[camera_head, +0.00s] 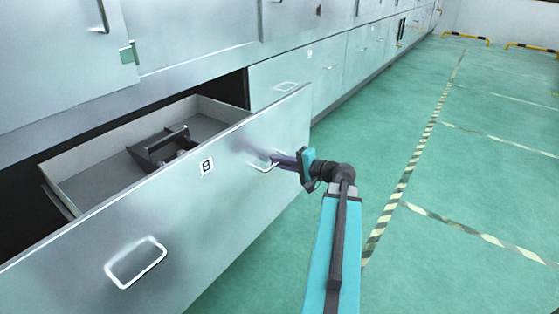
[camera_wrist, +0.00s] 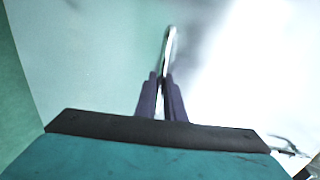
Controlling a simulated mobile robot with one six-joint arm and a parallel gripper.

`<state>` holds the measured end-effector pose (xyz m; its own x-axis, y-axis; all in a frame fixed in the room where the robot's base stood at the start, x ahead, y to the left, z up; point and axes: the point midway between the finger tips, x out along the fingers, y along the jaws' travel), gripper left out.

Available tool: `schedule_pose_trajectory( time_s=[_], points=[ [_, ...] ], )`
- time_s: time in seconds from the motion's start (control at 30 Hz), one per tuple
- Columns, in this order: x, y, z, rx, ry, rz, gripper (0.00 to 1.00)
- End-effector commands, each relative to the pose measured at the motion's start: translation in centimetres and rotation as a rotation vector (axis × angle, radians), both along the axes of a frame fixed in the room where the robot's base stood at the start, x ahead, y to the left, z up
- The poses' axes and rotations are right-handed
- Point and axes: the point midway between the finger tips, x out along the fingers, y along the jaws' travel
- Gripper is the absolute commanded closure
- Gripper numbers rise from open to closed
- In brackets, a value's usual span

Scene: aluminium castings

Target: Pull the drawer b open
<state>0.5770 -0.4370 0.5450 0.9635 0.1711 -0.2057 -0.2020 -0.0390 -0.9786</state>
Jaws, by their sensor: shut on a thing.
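Drawer b (camera_head: 190,215) is a wide metal drawer with a "B" label (camera_head: 207,166) on its front. It stands well out from the cabinet, and its inside shows from above. It has a handle at each end of the front. My gripper (camera_head: 275,159) is shut on the right handle (camera_head: 262,167); in the wrist view the dark fingers (camera_wrist: 162,95) close around the pale handle bar (camera_wrist: 168,50). The left handle (camera_head: 136,262) is free. A dark grey casting or bracket (camera_head: 150,155) lies inside the drawer.
The cabinet row (camera_head: 195,40) runs along the left, with other shut drawers (camera_head: 280,75) beyond drawer b. The green floor (camera_head: 470,180) to the right is clear, marked with striped lines. Yellow-black barriers (camera_head: 466,38) stand far off.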

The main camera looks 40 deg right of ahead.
Motion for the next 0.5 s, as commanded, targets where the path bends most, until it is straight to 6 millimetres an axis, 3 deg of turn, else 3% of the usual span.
schedule_pose_trajectory(
  time_s=[0.2, 0.27, 0.5],
  points=[
    [-0.23, -0.37, 0.09, 0.000, -0.002, -0.007, 1.00],
    [-0.25, -0.41, 0.09, 0.000, -0.002, -0.007, 0.84],
    [-0.29, -0.37, 0.03, 0.001, -0.001, -0.005, 0.83]
  ],
)
